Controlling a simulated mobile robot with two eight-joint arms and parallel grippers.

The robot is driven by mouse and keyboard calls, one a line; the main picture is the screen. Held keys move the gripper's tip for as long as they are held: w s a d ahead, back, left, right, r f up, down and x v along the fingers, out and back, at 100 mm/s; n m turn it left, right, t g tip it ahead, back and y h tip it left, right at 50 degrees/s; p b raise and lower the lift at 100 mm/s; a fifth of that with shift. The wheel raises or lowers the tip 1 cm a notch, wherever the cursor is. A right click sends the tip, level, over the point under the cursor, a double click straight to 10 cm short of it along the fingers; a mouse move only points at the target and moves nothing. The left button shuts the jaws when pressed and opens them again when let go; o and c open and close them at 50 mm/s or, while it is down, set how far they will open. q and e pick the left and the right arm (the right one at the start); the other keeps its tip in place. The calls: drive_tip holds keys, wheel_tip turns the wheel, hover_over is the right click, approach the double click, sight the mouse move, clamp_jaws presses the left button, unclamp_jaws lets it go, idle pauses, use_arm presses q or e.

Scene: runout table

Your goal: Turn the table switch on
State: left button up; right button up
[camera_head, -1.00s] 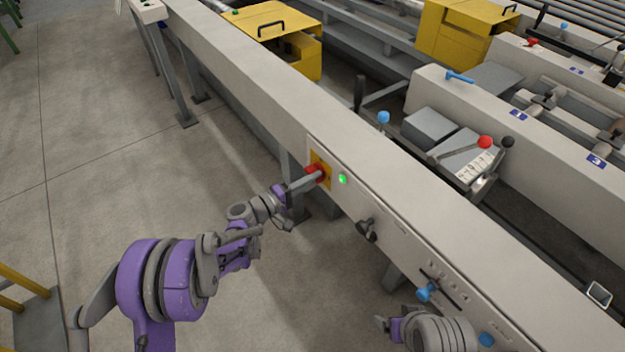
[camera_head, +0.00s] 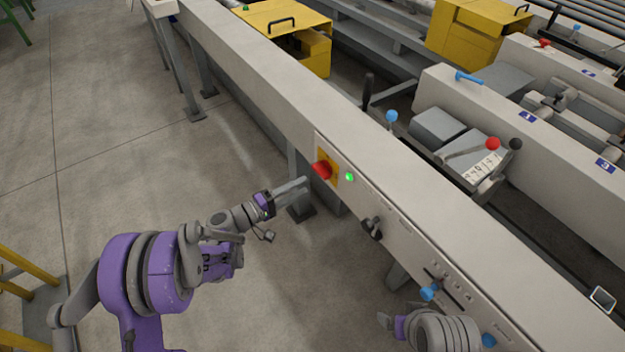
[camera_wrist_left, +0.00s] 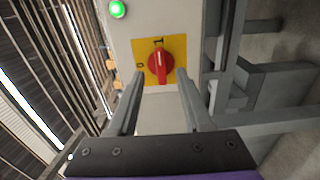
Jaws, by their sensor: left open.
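The table switch is a red rotary knob (camera_head: 321,171) on a yellow plate (camera_head: 333,181), set in the side panel of the long grey table. In the left wrist view the red knob (camera_wrist_left: 160,66) stands lengthwise, in line with the "1" mark on the yellow plate (camera_wrist_left: 179,46); the "0" mark is to its left. A green lamp (camera_head: 349,177) beside it is lit. My left gripper (camera_head: 306,184) is open and empty, just short of the knob and apart from it. My right gripper (camera_head: 384,321) is low beside the table, and its jaw opening is unclear.
A black knob (camera_head: 372,228) and a blue-tipped lever (camera_head: 428,293) stick out of the same panel, near my right arm.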

use_arm(q)
drive_tip(key=shift+v, duration=1.8)
use_arm(e)
drive_tip(key=shift+r, duration=0.15)
use_arm(q)
drive_tip(key=s+d+r+m+g+y, duration=0.25)
drive_tip(key=s+g+y, duration=0.3)
drive_tip(key=s, duration=0.75)
drive_tip(key=s+a+f+m+y, duration=0.1)
drive_tip(key=s+a+m+y, duration=0.1)
drive_tip(key=s+a+y, duration=0.5)
drive_tip(key=s+a+m+y, duration=0.2)
drive_tip(key=s+a+m, duration=0.15)
drive_tip(key=s, duration=0.75)
wheel_tip(320, 180, up, 21)
drive_tip(key=w+a+n+p, duration=0.1)
drive_tip(key=p, duration=1.8)
drive_tip(key=shift+w, duration=0.2)
use_arm(e)
wheel_tip(320, 180, up, 21)
drive_tip(key=w+t, duration=0.1)
drive_tip(key=shift+w+r, duration=0.2)
drive_tip(key=shift+w, duration=0.2)
use_arm(q)
drive_tip(key=shift+s+f, duration=0.1)
use_arm(e)
drive_tip(key=shift+s, duration=0.15)
